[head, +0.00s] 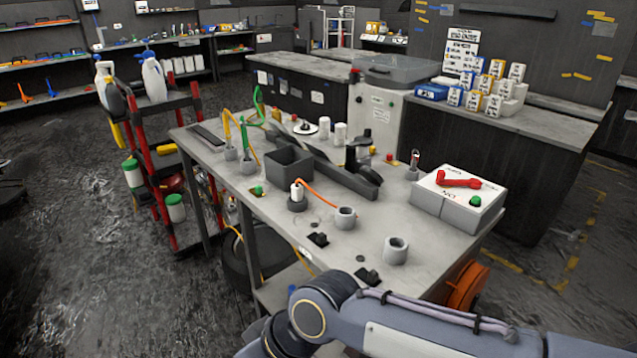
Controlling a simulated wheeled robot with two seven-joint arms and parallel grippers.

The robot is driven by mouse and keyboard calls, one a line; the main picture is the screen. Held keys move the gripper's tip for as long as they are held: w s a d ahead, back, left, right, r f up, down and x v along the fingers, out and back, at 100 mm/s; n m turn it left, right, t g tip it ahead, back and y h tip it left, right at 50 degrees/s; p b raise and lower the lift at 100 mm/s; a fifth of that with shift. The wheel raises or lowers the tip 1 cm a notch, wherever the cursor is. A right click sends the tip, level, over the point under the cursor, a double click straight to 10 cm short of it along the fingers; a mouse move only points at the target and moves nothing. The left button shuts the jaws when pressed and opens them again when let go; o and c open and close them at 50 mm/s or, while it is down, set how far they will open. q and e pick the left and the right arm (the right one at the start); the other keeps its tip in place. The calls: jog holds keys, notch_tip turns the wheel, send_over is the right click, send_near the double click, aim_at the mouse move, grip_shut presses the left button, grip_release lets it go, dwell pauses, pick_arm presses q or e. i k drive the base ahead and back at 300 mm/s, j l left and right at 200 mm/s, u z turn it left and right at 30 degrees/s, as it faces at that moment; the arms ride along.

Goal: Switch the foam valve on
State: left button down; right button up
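A pale box with a grey base (448,213) sits at the right end of the workbench. A red lever (459,180) lies across its top, running roughly left to right in the picture. A green knob or button (475,201) is near the lever on the same top face. Small labels are printed on the top, too small to read surely, so I cannot tell which position the lever marks. My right arm (400,335) crosses the bottom right, in front of the bench and apart from the box. Neither gripper is visible.
The workbench (345,260) holds grey cups, a dark open bin (289,167), a long dark tray and colored-handled tools. A red-framed cart (150,175) with spray bottles stands left. An orange reel (467,287) is below the bench's right end. Bench space around the box's front is mostly clear.

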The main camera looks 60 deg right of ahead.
aim_at(257, 189)
jog(key=i+l+z, duration=0.15)
jog(key=z, duration=0.3)
jog(key=i+l+z, duration=0.1)
jog(key=z, duration=0.35)
jog(key=i+z, duration=0.25)
jog(key=z, duration=0.2)
jog(key=i+z, duration=0.15)
jog(key=z, duration=0.35)
jog(key=i+j+z, duration=0.1)
jog(key=z, duration=0.35)
jog(key=i+j+z, duration=0.15)
jog(key=z, duration=0.3)
jog(key=i+j, duration=0.05)
jog(key=i, duration=0.05)
